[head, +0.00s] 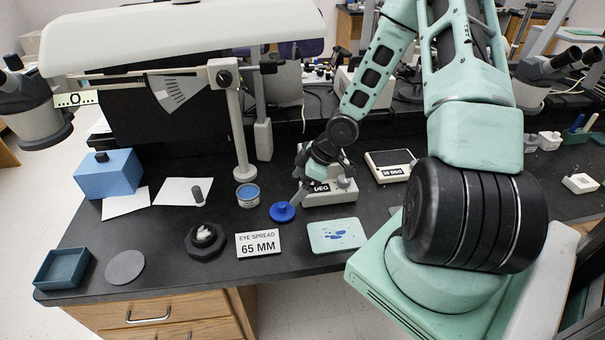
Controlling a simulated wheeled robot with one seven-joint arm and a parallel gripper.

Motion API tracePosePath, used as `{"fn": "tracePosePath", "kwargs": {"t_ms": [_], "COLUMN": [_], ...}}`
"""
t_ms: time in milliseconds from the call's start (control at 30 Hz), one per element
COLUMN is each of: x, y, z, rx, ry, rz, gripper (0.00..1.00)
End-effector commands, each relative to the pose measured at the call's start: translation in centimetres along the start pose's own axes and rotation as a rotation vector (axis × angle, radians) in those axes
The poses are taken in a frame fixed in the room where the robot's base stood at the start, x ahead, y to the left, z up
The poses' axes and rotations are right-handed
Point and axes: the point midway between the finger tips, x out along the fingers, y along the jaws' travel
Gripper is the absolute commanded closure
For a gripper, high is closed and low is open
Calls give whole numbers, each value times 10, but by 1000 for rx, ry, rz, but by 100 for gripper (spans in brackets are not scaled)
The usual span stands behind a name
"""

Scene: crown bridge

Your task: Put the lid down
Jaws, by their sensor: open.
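A round blue lid (282,211) with a small raised knob lies flat on the black bench top, near the middle of the head view. My gripper (297,194) points down just behind and to the right of the lid. It is open, with nothing visible between its fingers. The fingertips are small here, and I cannot tell whether one still touches the lid. A short round tin (248,197) with a blue top surface and a pale label stands just behind and left of the lid, apart from it.
An "EYE SPREAD 65 MM" sign (258,244), a pale tray with blue marks (337,235) and a dark holder (205,240) stand in front. A microscope post (240,135) rises behind the tin.

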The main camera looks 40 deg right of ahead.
Motion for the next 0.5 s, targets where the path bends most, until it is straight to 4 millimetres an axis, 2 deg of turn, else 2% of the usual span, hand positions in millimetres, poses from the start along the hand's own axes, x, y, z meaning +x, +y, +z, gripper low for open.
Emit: {"fn": "tracePosePath", "kwargs": {"t_ms": [33,200,500], "x": [-10,-21,-23], "y": [0,0,0], "z": [-1,-1,0], "rx": [3,0,-1], "ry": [1,0,0], "rz": [0,0,-1], "gripper": [11,11,11]}}
